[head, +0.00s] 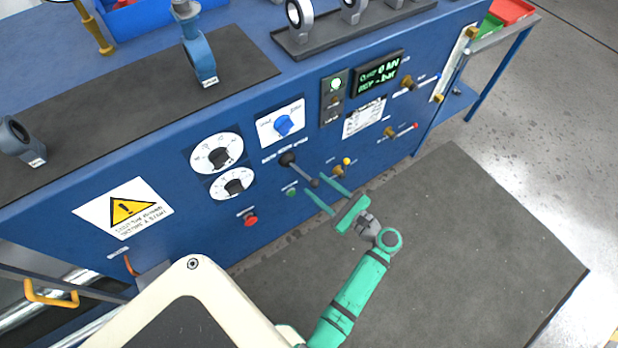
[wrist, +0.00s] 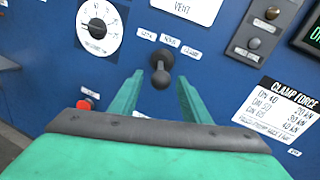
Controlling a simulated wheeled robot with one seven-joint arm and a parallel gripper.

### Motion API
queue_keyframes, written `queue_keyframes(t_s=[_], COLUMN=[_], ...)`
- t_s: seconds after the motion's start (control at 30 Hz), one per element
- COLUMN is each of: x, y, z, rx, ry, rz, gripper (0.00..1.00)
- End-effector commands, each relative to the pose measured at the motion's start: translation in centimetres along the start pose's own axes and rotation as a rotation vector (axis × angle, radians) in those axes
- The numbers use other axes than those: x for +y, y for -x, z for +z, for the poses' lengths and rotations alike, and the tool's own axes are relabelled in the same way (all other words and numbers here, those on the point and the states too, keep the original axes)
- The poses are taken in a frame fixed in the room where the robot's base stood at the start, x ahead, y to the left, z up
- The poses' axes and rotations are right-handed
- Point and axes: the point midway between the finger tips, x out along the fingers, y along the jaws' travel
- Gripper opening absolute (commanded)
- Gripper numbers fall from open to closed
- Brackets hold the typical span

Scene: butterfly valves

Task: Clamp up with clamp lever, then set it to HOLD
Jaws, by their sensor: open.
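The clamp lever (head: 299,171) is a dark lever with a round hub, set in the blue front panel of the bench. Its ball end points outward and down. In the wrist view the lever (wrist: 161,66) is seen nearly end-on, below three small labels (wrist: 168,42) that are hard to read. My gripper (head: 315,186) is open, with its two green fingers pointing at the panel. In the wrist view the fingertips (wrist: 160,78) stand on either side of the lever's ball end. I cannot tell whether either finger touches it.
A blue selector knob (head: 283,124), two white dials (head: 216,152), a red button (head: 250,219), a green button (head: 291,193) and a yellow-tipped fitting (head: 346,161) surround the lever. A display (head: 378,73) is at upper right. The dark floor mat (head: 470,240) in front is clear.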

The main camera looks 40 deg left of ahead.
Motion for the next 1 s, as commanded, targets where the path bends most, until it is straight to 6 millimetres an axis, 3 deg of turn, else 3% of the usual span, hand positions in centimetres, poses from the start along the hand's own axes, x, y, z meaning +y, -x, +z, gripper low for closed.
queue_keyframes(t_s=[0.2,0.5,0.67,0.7,0.87,1.0], x=[0.0,0.0,0.4,0.7,3.1,6.1], y=[1.9,2.1,2.3,2.4,3.7,6.5], z=[0.0,0.0,-0.7,-1.1,-5.1,-9.4], rx=[0.0,0.0,0.02,0.038,0.192,0.416], ry=[0.0,0.0,0.008,0.018,0.103,0.253], rz=[-0.001,0.0,-0.015,-0.026,-0.115,-0.205], gripper=[0.43,0.43,0.05,0.0,0.0,0.0])
